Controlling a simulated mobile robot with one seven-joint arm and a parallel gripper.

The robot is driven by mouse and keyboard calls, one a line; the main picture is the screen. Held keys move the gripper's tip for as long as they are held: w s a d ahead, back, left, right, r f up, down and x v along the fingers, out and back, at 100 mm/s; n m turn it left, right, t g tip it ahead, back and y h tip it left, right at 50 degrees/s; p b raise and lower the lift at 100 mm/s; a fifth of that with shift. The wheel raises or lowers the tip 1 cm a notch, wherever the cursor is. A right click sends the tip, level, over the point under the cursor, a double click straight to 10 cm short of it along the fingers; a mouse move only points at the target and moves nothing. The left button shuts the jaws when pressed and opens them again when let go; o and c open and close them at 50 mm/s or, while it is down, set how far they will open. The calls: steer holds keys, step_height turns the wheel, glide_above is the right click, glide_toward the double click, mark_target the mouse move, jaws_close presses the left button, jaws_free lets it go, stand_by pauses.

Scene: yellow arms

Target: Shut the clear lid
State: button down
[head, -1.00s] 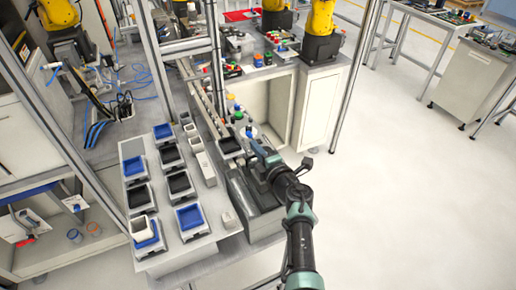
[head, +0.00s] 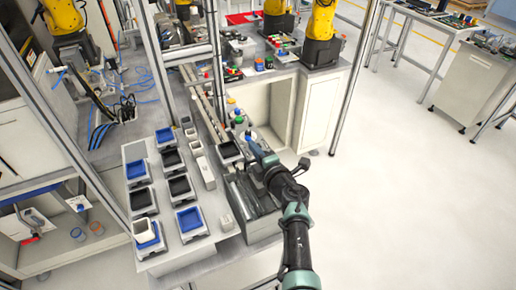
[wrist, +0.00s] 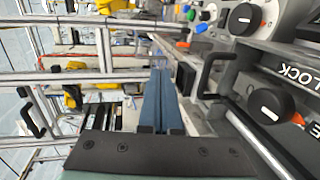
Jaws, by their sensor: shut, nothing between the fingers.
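My gripper (head: 253,146) reaches over the far end of a grey box-like unit (head: 263,229) at the right edge of the workbench. In the wrist view its two blue fingers (wrist: 161,75) lie together, shut with nothing between them. A black handle (wrist: 215,73) stands just right of the fingers, apart from them as far as I can tell. I cannot pick out the clear lid with certainty in either view. My arm hides part of the grey unit.
A panel with black knobs (wrist: 268,106) and the word LOCK fills the wrist view's right side. Blue and black trays (head: 189,219) stand on the bench (head: 183,253) to the left. A metal post (head: 355,80) rises beyond my arm. Open floor (head: 420,200) lies right.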

step_height(320, 180, up, 11)
steer(key=s+p, duration=0.2)
steer(key=p, duration=0.5)
steer(key=shift+d+p, duration=0.3)
steer(key=shift+f, duration=0.1)
